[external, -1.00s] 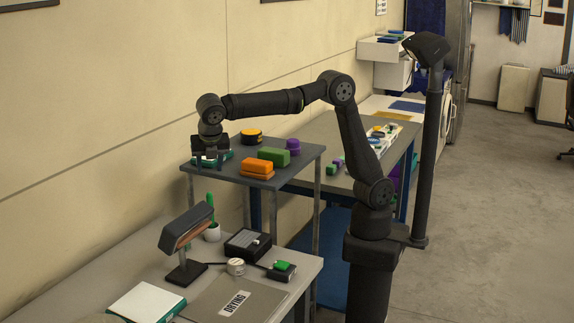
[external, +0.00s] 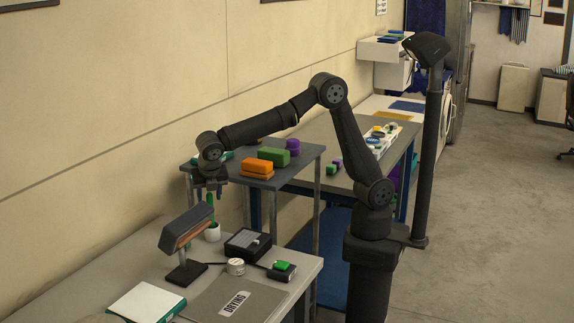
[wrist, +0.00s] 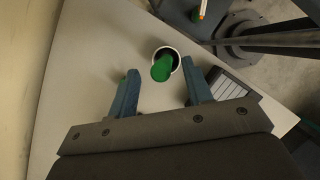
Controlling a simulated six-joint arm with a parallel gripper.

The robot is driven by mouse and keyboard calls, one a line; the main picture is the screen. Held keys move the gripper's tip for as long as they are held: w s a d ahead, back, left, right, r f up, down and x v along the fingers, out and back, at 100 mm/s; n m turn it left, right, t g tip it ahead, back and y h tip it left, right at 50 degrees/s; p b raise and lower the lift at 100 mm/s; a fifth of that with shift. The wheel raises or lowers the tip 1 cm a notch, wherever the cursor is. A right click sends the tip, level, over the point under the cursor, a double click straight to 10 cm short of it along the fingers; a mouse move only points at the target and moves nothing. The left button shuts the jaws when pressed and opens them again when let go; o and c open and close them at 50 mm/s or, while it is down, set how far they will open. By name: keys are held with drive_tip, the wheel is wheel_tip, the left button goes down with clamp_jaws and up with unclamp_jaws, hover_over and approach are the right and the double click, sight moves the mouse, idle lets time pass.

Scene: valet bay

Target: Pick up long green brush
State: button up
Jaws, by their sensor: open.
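The long green brush (external: 210,207) stands upright in a small white cup (external: 213,233) on the front table, near the wall. In the wrist view the green brush (wrist: 162,68) shows end-on, leaning out of the round white cup (wrist: 176,55). My gripper (external: 210,186) is above the brush, pointing down. In the wrist view its two fingers (wrist: 158,88) are spread apart, with the brush showing between and just beyond the tips. Nothing is held. Whether the fingers reach down to the brush's height is hard to tell.
A dark lamp (external: 187,240) stands close to the cup, to its left and front. A black box (external: 247,243) sits to the right. The raised grey shelf (external: 310,152) with orange (external: 257,167) and green blocks (external: 275,156) is behind. The drying mat (external: 262,300) lies at front.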

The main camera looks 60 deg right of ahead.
sight(209, 201)
drive_tip(key=x, duration=0.4)
clamp_jaws()
drive_tip(key=shift+r, duration=0.1)
